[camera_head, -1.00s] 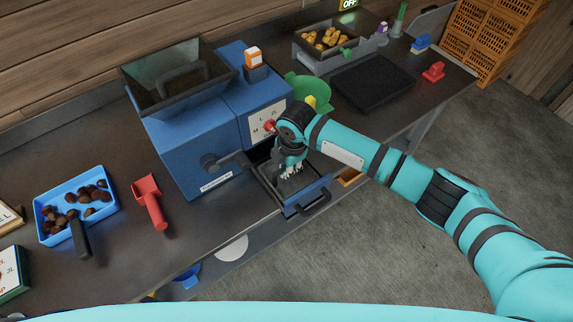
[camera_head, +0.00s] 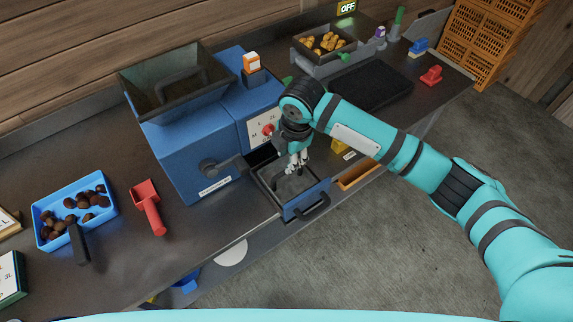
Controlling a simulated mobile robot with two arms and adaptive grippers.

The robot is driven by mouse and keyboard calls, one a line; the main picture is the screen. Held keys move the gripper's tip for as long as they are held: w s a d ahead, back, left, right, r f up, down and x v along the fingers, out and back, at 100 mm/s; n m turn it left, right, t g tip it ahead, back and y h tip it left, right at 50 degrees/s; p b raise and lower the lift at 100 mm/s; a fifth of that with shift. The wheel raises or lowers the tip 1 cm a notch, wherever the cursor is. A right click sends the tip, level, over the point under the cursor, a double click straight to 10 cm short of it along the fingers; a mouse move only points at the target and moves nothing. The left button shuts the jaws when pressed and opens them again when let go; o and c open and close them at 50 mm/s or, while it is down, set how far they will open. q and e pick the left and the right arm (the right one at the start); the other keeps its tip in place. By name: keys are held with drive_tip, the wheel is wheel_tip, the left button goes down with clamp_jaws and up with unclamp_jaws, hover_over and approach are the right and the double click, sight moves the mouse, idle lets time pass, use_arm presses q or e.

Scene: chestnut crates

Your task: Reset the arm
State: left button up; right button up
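My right arm (camera_head: 375,140) comes in from the right in the head view and bends down at the wrist. My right gripper (camera_head: 298,168) points down over the open drawer (camera_head: 318,203) at the front of the blue machine (camera_head: 190,150). No object shows between its fingers. They are small and partly overlapping, so I cannot tell whether they are open or shut. Dark material lies in the drawer below the fingers. My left gripper is not in view.
A blue tray (camera_head: 48,236) with brown chestnuts and a red scoop (camera_head: 149,205) stand on the left of the counter. A black mat (camera_head: 372,84), a grey bin (camera_head: 327,64) of yellowish pieces and a red object (camera_head: 431,76) are at the back right. Orange crates (camera_head: 490,40) stand beyond.

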drive_tip(key=shift+s+d+r, duration=0.1)
drive_tip(key=shift+s+r, duration=0.05)
drive_tip(key=shift+r, duration=0.75)
drive_tip(key=shift+s+d+r, duration=0.1)
drive_tip(key=shift+r, duration=0.75)
drive_tip(key=s+f+m+y, duration=0.3)
drive_tip(key=s+f+m, duration=0.3)
drive_tip(key=s+m, duration=0.4)
drive_tip(key=s+d+f+m+t+h, duration=0.1)
drive_tip(key=s+d+f+m+h, duration=0.1)
drive_tip(key=s+d+m, duration=0.7)
drive_tip(key=s+d+f+m+t+h, duration=0.15)
drive_tip(key=s+d+m, duration=0.25)
drive_tip(key=s+d, duration=0.55)
wheel_tip(320, 180, down, 27)
drive_tip(key=w+d+g, duration=0.2)
drive_tip(key=s+d+f+g+b, duration=0.1)
drive_tip(key=s+d+f, duration=0.1)
drive_tip(key=s+f, duration=1.4)
drive_tip(key=shift+s+d+f+h, duration=0.3)
drive_tip(key=shift+s+f+h, duration=0.05)
